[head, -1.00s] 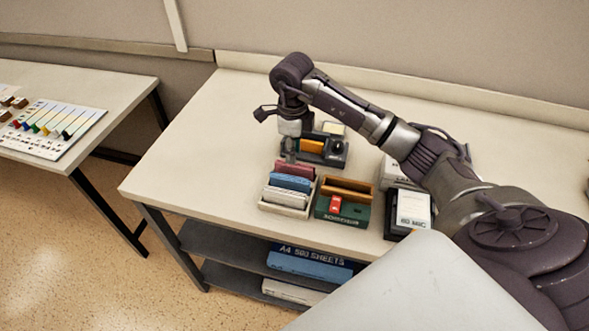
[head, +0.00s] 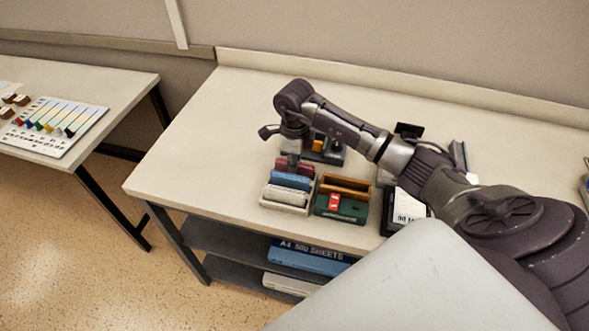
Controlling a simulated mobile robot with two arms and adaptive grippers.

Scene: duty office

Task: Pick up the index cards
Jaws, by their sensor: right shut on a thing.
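A small pale tray (head: 283,208) on the table holds upright card-like packs: a dark red one (head: 304,168) at the back, a blue one (head: 290,180) in the middle and a greyish white one (head: 286,195) in front. I take these as the index cards; no label on them is readable. My right gripper (head: 292,162) points down at the back of the tray and is shut on the dark red pack. Its fingers hide part of that pack. I cannot tell whether the pack is clear of the tray. My left gripper is not in view.
A green box (head: 342,208) with a red item stands right beside the tray. A dark organizer (head: 326,153) with an orange item is behind. The table's left part is clear.

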